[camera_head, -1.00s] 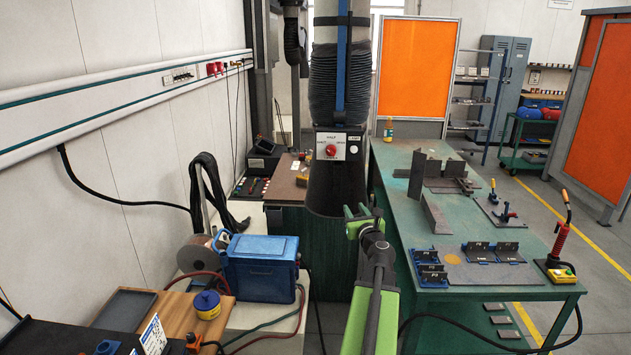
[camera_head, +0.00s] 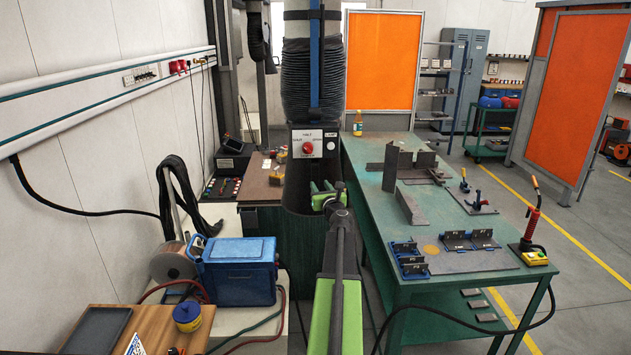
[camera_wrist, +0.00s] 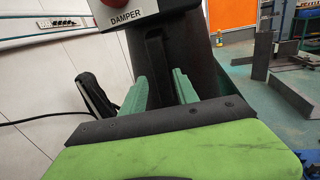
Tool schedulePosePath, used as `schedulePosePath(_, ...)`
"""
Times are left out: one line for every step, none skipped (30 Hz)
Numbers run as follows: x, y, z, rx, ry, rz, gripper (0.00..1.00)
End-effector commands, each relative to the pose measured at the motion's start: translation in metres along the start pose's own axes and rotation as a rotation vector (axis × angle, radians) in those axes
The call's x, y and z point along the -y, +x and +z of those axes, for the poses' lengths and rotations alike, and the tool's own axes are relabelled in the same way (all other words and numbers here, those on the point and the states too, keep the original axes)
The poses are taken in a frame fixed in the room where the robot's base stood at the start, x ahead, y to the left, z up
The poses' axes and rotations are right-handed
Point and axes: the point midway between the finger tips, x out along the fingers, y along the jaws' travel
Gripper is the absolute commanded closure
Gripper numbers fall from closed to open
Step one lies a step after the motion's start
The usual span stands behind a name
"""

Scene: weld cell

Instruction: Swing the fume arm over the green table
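The fume arm hangs in the middle of the head view, with a grey duct, black bellows (camera_head: 311,80), a white damper plate with a red knob (camera_head: 308,148) and a dark hood (camera_head: 297,198). The hood (camera_wrist: 207,65) fills the middle of the wrist view. The hood is left of the green table (camera_head: 372,221), beside its edge. My gripper (camera_head: 325,194) is at the hood's front. Its two green fingers (camera_wrist: 160,90) stand apart in the wrist view, with a dark upright bar (camera_wrist: 154,45) of the hood seen between them. Contact cannot be told.
The table holds steel plates (camera_head: 390,168), blue fixtures (camera_head: 408,258), clamps and a red-handled tool (camera_head: 532,215). A blue welder box (camera_head: 237,270) and wire spool stand left of my arm. An orange screen (camera_head: 380,60) stands behind. A cable hangs by the table's front.

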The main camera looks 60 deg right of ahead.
Motion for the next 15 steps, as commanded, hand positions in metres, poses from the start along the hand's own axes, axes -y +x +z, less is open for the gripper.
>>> schedulePosePath(0.001,0.017,0.0,0.0,0.0,0.001,0.64)
schedulePosePath(0.001,0.023,0.0,0.0,0.0,0.001,0.64)
schedulePosePath(0.0,0.031,0.0,0.0,0.0,0.001,0.64)
schedulePosePath(0.0,0.036,0.0,0.0,0.0,0.001,0.64)
schedulePosePath(-0.001,0.041,0.0,0.0,0.0,0.001,0.64)
schedulePosePath(-0.001,0.046,0.0,0.0,0.0,0.002,0.64)
schedulePosePath(-0.001,0.049,0.0,0.0,0.0,0.002,0.64)
schedulePosePath(-0.001,0.052,0.0,0.0,0.0,0.002,0.64)
schedulePosePath(-0.001,0.054,0.0,0.0,0.0,0.002,0.64)
schedulePosePath(-0.001,0.056,0.0,0.0,0.0,0.002,0.64)
schedulePosePath(-0.001,0.057,0.0,0.0,0.0,0.002,0.64)
schedulePosePath(-0.002,0.058,0.0,0.0,0.0,0.002,0.64)
schedulePosePath(-0.002,0.058,0.0,0.0,0.0,0.001,0.64)
schedulePosePath(-0.002,0.058,0.0,0.0,0.0,0.001,0.64)
schedulePosePath(-0.002,0.058,0.0,0.0,0.0,0.002,0.64)
